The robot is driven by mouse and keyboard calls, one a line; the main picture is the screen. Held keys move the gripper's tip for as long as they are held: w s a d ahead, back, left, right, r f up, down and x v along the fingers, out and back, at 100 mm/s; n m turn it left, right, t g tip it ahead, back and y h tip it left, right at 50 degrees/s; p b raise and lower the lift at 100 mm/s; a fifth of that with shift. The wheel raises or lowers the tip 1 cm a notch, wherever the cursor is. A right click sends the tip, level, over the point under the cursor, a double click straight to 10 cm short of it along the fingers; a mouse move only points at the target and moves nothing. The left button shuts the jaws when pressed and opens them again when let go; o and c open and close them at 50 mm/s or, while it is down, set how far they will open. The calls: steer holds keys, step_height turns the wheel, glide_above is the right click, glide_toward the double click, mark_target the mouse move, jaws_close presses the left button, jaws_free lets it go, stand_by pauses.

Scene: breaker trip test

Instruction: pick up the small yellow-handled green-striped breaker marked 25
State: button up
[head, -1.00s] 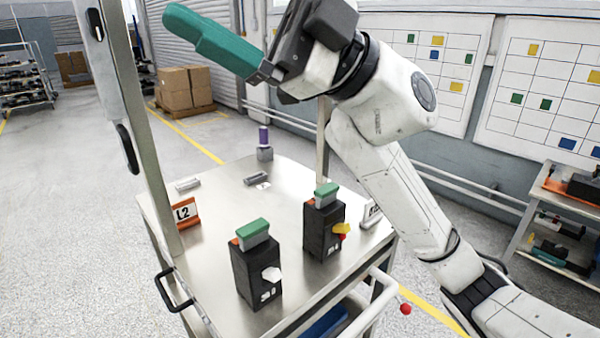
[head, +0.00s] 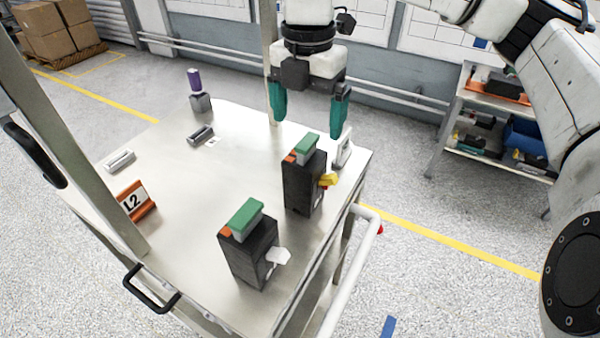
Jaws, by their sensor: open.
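The yellow-handled breaker (head: 302,186) is a small black block with a green top and a yellow lever on its right side. It stands upright near the right edge of the metal cart top (head: 190,240). Its number is too small to read. A second black breaker (head: 248,254) with a green top and a white lever stands closer to me, left of it. My gripper (head: 308,128) points down with its two green fingers apart, one on each side above the yellow-handled breaker's top in the picture. Nothing is between the fingers.
An orange L2 sign (head: 136,203) stands at the cart's left. A white label stand (head: 343,152) is close to the right finger. Upright posts rise at the left and back.

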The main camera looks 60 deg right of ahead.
mark_target(305, 140)
steer(key=shift+w+a+f+p, duration=0.1)
steer(key=shift+f+p, duration=0.95)
steer(key=shift+f, duration=2.8)
steer(key=shift+c, duration=0.4)
jaws_close()
